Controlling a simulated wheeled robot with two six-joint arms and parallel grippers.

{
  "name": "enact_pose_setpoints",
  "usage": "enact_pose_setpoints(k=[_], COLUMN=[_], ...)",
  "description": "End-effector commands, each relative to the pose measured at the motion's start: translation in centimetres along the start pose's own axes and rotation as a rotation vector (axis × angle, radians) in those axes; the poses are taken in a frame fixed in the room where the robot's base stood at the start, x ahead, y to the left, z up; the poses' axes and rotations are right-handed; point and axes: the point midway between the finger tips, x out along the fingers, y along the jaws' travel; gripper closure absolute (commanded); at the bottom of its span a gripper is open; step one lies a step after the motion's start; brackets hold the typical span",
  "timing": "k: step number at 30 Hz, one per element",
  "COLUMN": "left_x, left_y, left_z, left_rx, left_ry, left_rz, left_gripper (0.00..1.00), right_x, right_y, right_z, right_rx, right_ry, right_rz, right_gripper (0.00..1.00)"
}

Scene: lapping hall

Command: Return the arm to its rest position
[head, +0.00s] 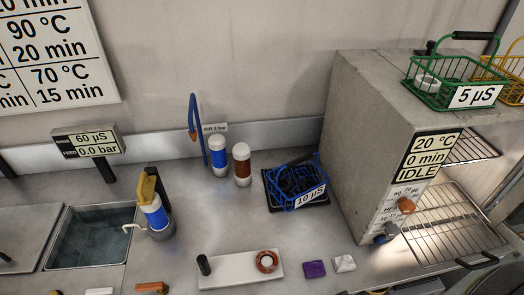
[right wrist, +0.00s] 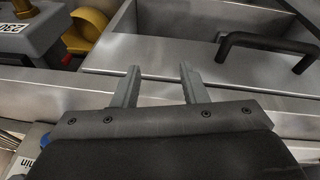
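My right gripper (right wrist: 158,72) shows in the right wrist view. Its two grey fingers stand apart with nothing between them. Beyond the fingertips are a metal edge and a flat metal panel (right wrist: 150,55); I cannot tell how far off these are. I cannot make out either gripper in the head view. My left gripper is in neither view.
The panel has a black handle (right wrist: 265,45); a grey box with a yellow ring (right wrist: 88,30) is at left. In the head view, a blue basket (head: 297,183), bottles (head: 219,157), a white tray (head: 225,273) and a grey oven (head: 365,130) occupy the bench.

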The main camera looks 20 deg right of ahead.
Motion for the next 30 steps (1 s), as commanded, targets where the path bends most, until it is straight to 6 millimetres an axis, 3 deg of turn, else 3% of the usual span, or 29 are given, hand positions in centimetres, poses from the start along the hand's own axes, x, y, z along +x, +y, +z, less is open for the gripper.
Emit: enact_pose_setpoints(k=[1,6,15,19,24,30], left_x=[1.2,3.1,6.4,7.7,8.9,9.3], left_y=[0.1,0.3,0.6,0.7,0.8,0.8], left_z=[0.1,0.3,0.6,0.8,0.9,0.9], left_rx=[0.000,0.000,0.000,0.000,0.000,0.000], left_ry=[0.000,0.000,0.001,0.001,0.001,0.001], left_rz=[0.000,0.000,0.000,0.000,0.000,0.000], left_gripper=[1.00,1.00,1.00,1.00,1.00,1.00], right_x=[3.0,10.1,20.3,23.4,25.7,26.4], right_y=[-0.3,-1.1,-2.5,-3.1,-3.7,-4.0], right_z=[1.2,5.1,13.7,17.8,22.1,24.2], right_rx=[0.000,-0.001,-0.004,-0.006,-0.009,-0.010], right_ry=[-0.015,-0.044,-0.095,-0.116,-0.135,-0.144], right_rz=[-0.003,-0.010,-0.023,-0.029,-0.035,-0.037], right_gripper=[0.61,0.61,0.61,0.61,0.61,0.61])
